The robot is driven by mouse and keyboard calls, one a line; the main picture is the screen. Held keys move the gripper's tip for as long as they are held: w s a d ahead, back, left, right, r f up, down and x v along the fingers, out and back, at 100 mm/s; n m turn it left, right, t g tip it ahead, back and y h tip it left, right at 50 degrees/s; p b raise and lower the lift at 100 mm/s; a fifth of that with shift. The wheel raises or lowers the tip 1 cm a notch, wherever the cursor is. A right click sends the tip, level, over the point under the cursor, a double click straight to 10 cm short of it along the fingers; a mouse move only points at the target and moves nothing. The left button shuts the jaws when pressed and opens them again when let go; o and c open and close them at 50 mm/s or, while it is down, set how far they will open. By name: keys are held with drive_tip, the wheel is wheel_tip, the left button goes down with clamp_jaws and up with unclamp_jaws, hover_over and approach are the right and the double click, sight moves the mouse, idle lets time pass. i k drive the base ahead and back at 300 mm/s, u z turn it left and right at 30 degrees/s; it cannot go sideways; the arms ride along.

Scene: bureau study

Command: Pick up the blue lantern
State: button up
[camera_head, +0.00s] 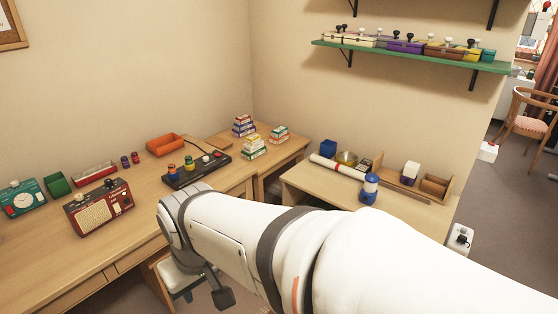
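The blue lantern (369,188), with a blue top and base and a pale middle, stands upright near the front of the right-hand wooden desk (415,222). My white arm crosses the foreground in front of that desk, and its elbow end is at the left. A dark piece (222,297) below the arm looks like part of my gripper. It is apart from the lantern, lower and to the left. The rest of the gripper is hidden behind my arm, so its opening does not show.
The left desk holds radios (99,207) and a black panel (197,169). A green shelf (410,56) hangs above.

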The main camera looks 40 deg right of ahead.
sight(370, 191)
drive_tip(key=z, duration=2.5)
drive_tip(key=k, duration=1.3)
drive_tip(key=z, duration=0.6)
drive_tip(key=i, duration=2.35)
drive_tip(key=u, duration=1.55)
drive_tip(key=i, duration=0.9)
drive_tip(key=u, duration=0.55)
drive_tip(key=k, duration=0.25)
drive_tip(key=z, duration=0.05)
